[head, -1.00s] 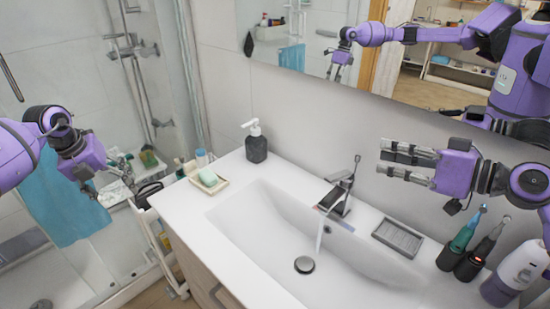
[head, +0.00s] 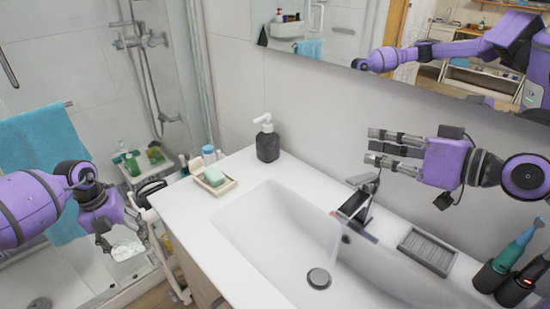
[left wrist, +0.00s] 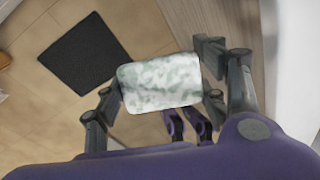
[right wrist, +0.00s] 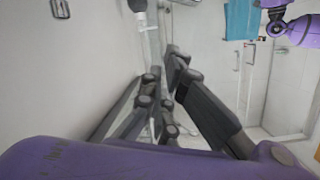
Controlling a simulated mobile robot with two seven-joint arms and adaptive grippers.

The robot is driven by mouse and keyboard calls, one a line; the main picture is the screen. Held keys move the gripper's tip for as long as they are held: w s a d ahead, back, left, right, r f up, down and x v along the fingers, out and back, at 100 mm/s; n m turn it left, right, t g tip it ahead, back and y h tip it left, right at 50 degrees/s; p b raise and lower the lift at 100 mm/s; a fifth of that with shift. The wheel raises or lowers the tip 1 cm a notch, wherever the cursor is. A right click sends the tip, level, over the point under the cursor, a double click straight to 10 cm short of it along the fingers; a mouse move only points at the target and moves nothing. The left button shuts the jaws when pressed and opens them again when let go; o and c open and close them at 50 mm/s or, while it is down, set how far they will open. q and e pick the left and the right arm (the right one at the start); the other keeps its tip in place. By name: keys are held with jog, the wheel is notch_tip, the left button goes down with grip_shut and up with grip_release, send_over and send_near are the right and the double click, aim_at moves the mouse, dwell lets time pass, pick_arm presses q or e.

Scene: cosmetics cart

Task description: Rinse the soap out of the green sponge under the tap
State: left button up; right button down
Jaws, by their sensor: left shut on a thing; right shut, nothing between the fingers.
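The sponge (left wrist: 160,82) is in the left wrist view, its face covered in whitish foam with patches of green. It also shows as a white shape in the head view (head: 127,250). My left gripper (head: 122,238) is shut on it, left of the washbasin and below the counter's height. The tap (head: 358,203) is running, and a thin stream of water (head: 336,238) falls into the white basin (head: 270,232). My right gripper (head: 380,148) is shut and empty, above and right of the tap, near the wall.
A soap dish (head: 226,187) with a green bar and a dark soap dispenser (head: 267,143) stand at the counter's left. A grey ribbed tray (head: 428,250) and electric toothbrushes (head: 515,255) stand right of the tap. A mirror hangs above. The basin is empty of objects.

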aim_at(363, 179)
pick_arm(q)
jog(key=shift+g, duration=0.3)
jog(key=f+b, duration=0.1)
jog(key=f, duration=0.1)
jog(key=s+f, duration=0.1)
jog(key=f, duration=0.2)
jog(key=shift+s+f+b, duration=0.2)
jog(key=shift+f+b, duration=0.05)
jog(key=shift+b, duration=0.15)
pick_arm(e)
jog(key=f, duration=0.2)
jog(key=a+f, duration=0.1)
jog(key=shift+s+f, duration=0.4)
pick_arm(q)
jog(key=shift+r, duration=0.2)
jog(key=shift+w+a+r+p, duration=0.15)
jog(key=shift+r+p, duration=0.15)
jog(key=shift+r, duration=0.15)
jog(key=shift+a, duration=0.1)
pick_arm(e)
jog(key=shift+s+a+f, duration=0.2)
jog(key=shift+a+f, duration=0.1)
jog(key=shift+f, duration=0.15)
jog(key=shift+w, duration=0.1)
pick_arm(q)
jog(key=shift+r, duration=0.15)
